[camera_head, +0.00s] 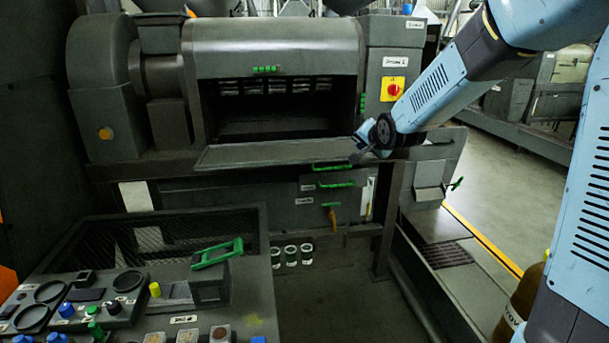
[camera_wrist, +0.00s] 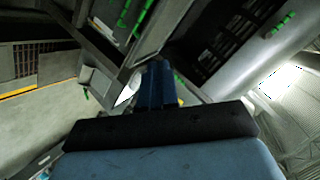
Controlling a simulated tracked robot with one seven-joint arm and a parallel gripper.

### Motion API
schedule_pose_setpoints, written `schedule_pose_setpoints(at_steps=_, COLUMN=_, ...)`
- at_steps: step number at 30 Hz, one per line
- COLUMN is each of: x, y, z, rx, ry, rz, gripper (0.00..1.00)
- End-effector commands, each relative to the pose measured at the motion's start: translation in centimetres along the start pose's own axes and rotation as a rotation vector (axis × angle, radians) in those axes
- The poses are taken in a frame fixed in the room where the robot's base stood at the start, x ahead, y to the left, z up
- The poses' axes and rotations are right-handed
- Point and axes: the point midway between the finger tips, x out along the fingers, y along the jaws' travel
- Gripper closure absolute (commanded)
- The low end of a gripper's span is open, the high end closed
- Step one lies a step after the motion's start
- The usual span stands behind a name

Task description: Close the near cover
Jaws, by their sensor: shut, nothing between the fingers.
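The near cover (camera_head: 270,155) of the screw expeller is a grey flap. It hangs open, folded down and outward to about level below the machine's dark opening (camera_head: 275,105). A green handle (camera_head: 332,167) shows under its front edge, toward the right. My gripper (camera_head: 360,153) is at the cover's right end, close to its edge; I cannot tell whether it touches. In the wrist view my gripper's blue fingers (camera_wrist: 157,85) are together with nothing between them. That view is tilted, and the fingertips hide part of the machine behind them.
A control box with a red and yellow switch (camera_head: 393,89) stands right of the opening. A console (camera_head: 150,305) with knobs and a green handle (camera_head: 217,252) fills the lower left. A brown cylinder (camera_head: 523,300) stands at lower right. Open floor (camera_head: 500,190) lies to the right.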

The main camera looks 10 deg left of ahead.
Motion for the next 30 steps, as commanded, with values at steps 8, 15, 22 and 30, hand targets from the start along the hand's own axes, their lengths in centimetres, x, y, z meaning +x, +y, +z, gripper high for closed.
schedule_pose_setpoints(at_steps=8, x=8.9, y=-2.8, z=3.8, rx=0.258, ry=-0.041, rz=-0.222, gripper=1.0)
schedule_pose_setpoints(at_steps=15, x=14.9, y=-4.4, z=7.3, rx=0.53, ry=-0.105, rz=-0.417, gripper=1.0)
schedule_pose_setpoints(at_steps=22, x=19.2, y=-5.0, z=10.9, rx=0.823, ry=-0.189, rz=-0.6, gripper=1.0)
schedule_pose_setpoints(at_steps=30, x=22.7, y=-4.1, z=14.8, rx=1.193, ry=-0.302, rz=-0.811, gripper=1.0)
